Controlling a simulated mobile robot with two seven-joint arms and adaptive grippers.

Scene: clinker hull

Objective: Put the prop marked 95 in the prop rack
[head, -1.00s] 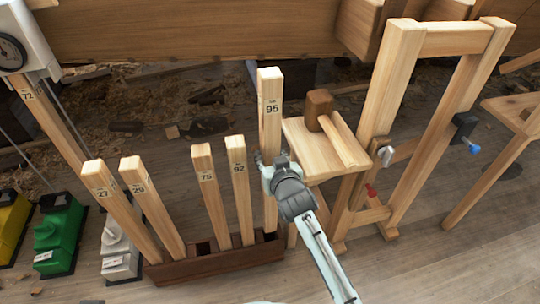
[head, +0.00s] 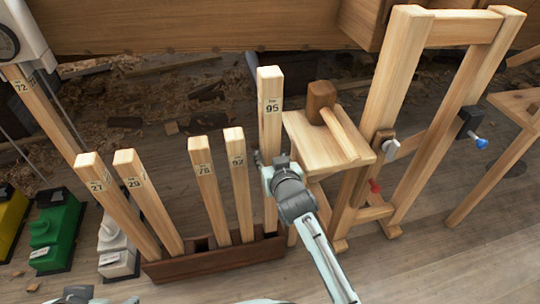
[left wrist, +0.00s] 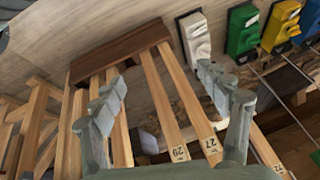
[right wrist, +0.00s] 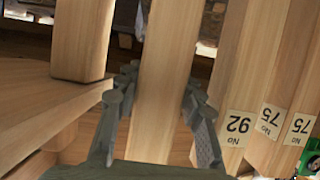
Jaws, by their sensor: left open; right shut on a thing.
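The prop marked 95 (head: 270,120) is a tall pale wooden post, standing upright. Its lower end meets the right end of the dark brown prop rack (head: 215,262); how deep it sits is hidden. My right gripper (head: 268,168) is shut on the post about halfway up. In the right wrist view the post (right wrist: 163,75) runs between the fingers (right wrist: 160,95). My left gripper (left wrist: 162,95) is open and empty, with the rack (left wrist: 120,48) and its props beyond it in the left wrist view.
Props marked 27 (head: 110,200), 29 (head: 145,195), 75 (head: 208,190) and 92 (head: 239,185) lean in the rack. A stool with a mallet (head: 322,105) and a wooden frame (head: 400,80) stand close on the right. Green (head: 52,235) and white (head: 115,250) units are at left.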

